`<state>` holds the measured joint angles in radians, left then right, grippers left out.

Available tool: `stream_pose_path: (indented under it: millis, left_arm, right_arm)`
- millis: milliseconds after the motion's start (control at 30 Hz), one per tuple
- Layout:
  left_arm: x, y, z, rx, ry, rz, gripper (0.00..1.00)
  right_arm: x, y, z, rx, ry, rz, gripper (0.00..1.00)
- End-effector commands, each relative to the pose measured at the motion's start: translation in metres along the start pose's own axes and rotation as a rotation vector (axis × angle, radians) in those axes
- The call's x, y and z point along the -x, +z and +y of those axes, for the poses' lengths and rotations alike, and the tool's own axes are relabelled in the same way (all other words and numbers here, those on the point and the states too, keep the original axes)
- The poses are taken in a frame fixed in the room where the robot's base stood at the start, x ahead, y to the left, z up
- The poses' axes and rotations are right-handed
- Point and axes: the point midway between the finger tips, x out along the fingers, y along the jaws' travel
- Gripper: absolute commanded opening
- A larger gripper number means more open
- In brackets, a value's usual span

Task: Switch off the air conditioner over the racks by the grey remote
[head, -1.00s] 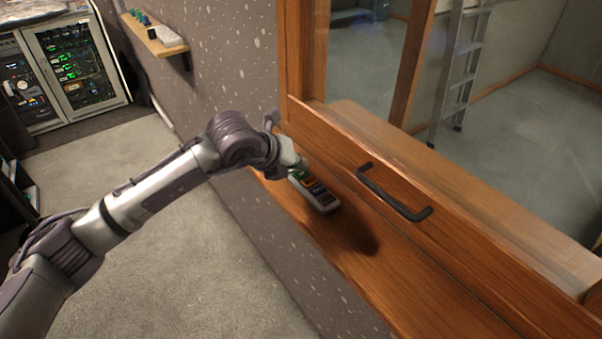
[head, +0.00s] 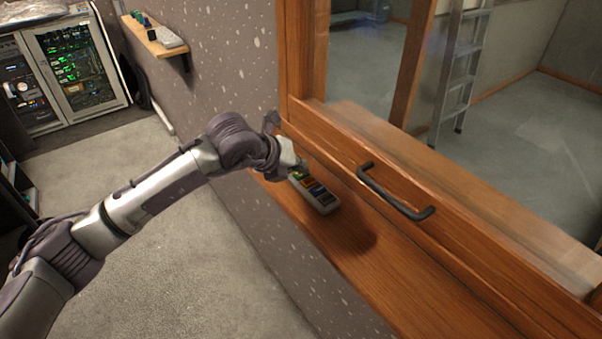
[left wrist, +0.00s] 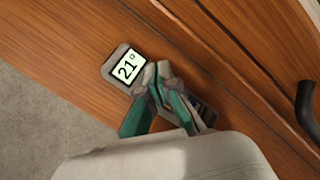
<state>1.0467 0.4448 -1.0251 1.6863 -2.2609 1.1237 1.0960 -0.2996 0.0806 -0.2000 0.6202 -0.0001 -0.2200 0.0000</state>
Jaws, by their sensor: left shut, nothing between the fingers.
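The grey remote (head: 322,201) lies on the wooden ledge under the window, with a column of coloured buttons facing up. Its lit display shows in the left wrist view (left wrist: 127,68) and reads 21°. My left gripper (head: 297,168) is shut and empty, over the display end of the remote. In the left wrist view its fingertips (left wrist: 158,72) are just beside the display and cover part of the button area. Whether they touch a button I cannot tell. The air conditioner is not in view. My right gripper is not in view.
The wooden ledge (head: 345,270) runs along the speckled wall. A window sash with a dark handle (head: 395,193) is close beside the remote. Equipment racks (head: 75,65) stand at the far left, near a small wall shelf (head: 150,35). A ladder (head: 462,70) stands behind the window.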

Motion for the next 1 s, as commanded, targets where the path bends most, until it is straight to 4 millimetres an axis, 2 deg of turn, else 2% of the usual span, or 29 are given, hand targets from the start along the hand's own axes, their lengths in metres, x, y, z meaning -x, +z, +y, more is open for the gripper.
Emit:
stream_pose_path:
  millis: [1000]
  left_arm:
    - [0.012,0.009,-0.009,0.000,0.000,0.001,0.00]
  right_arm:
    - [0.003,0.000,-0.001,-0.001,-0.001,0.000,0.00]
